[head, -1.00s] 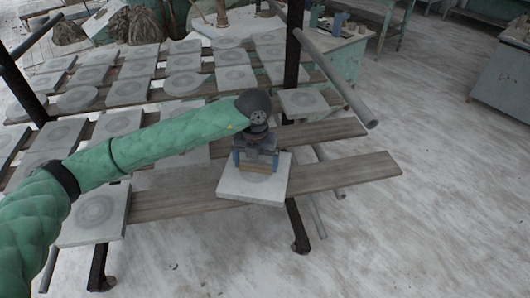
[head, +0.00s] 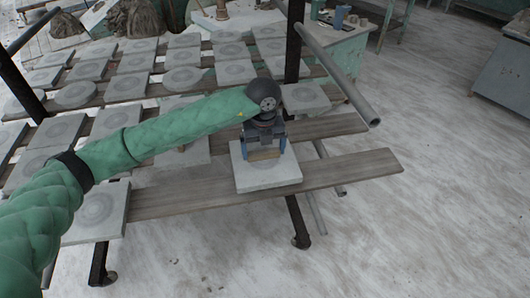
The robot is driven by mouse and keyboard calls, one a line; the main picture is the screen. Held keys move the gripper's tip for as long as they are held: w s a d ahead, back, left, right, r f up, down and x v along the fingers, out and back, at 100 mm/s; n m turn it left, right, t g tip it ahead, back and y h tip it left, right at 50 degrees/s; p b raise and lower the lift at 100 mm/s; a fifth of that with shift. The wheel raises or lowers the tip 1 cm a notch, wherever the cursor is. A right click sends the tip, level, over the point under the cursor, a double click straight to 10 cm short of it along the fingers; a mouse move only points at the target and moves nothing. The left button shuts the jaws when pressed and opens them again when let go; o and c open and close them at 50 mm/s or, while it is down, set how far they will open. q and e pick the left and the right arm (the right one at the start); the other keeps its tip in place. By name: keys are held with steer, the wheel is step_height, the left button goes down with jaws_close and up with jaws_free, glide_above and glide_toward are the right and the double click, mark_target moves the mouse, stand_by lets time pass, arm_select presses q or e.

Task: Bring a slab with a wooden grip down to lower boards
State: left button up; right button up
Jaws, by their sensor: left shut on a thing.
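My left gripper (head: 265,148) is shut on the wooden grip (head: 264,154) of a square grey slab (head: 267,179). The slab is over the middle of the front lower board (head: 345,172), roughly level. I cannot tell whether it touches the board or hangs just above it. A second lower board (head: 325,128) runs behind it. Another slab (head: 97,212) with a round mark lies at the left part of the front board. My right gripper is not in view.
Several slabs, square and round, fill the rack boards behind and to the left. A dark rack post (head: 294,45) and a grey rail (head: 338,75) stand close behind my gripper. The front board's right end is bare.

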arm_select(q)
steer(key=shift+w+a, duration=0.2)
steer(key=shift+w, duration=1.3)
steer(key=shift+w+a+f, duration=0.1)
steer(key=shift+w+a, duration=0.05)
steer(key=shift+w, duration=0.55)
steer(key=shift+w+a+f, duration=0.1)
steer(key=shift+w, duration=0.55)
steer(key=shift+w+a+f, duration=0.1)
steer(key=shift+w, duration=0.6)
steer(key=shift+w+a+f, duration=0.1)
steer(key=shift+w, duration=0.55)
steer(key=shift+w+a+f+b, duration=0.35)
steer(key=shift+w+f, duration=0.25)
steer(key=shift+w, duration=1.15)
steer(key=shift+w+a+f+b, duration=0.2)
steer(key=shift+w+f+b, duration=0.35)
steer(key=shift+w, duration=1.15)
steer(key=shift+w+a+f+b, duration=0.35)
steer(key=shift+w+f, duration=0.3)
steer(key=shift+w, duration=1.1)
steer(key=shift+f+b, duration=0.5)
steer(key=shift+f, duration=0.15)
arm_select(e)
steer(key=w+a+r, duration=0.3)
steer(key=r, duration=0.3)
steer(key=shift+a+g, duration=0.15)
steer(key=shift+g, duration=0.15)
